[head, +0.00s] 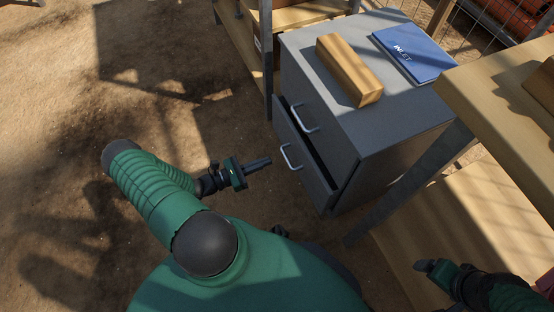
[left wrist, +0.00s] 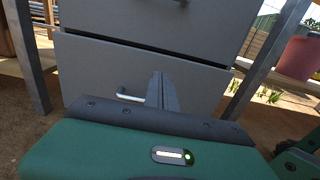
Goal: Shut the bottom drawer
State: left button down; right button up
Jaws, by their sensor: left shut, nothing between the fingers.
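The grey cabinet (head: 400,125) has two drawers. The bottom drawer (head: 314,181) stands partly out, with a dark opening behind its front panel. Its light bar handle (head: 288,157) is on that panel. In the left wrist view the bottom drawer front (left wrist: 200,82) faces me, with its handle (left wrist: 130,96) left of my fingers. My left gripper (head: 268,161) is shut and empty, just in front of the bottom drawer and pointing at it. Its closed fingers also show in the left wrist view (left wrist: 162,90). My right gripper (head: 420,266) is at the lower right, away from the cabinet; its jaw state is unclear.
The top drawer's handle (head: 304,115) is above the bottom one. A wooden block (head: 348,68) and a blue book (head: 413,52) lie on the cabinet. A wooden table (head: 490,90) with a metal leg (head: 410,183) stands at right. The ground at left is clear.

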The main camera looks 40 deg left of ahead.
pick_arm(q)
jog(key=b+x, duration=0.2)
jog(key=x, duration=0.3)
jog(key=b+x, duration=0.3)
jog(key=x, duration=0.3)
jog(key=shift+f+b, duration=0.2)
jog(key=shift+b, duration=0.1)
jog(key=shift+w+r, duration=0.2)
jog(key=p+x, duration=0.1)
jog(key=x, duration=0.3)
jog(key=shift+w+r+p, duration=0.1)
jog(key=shift+p, duration=0.25)
jog(key=shift+d, duration=0.1)
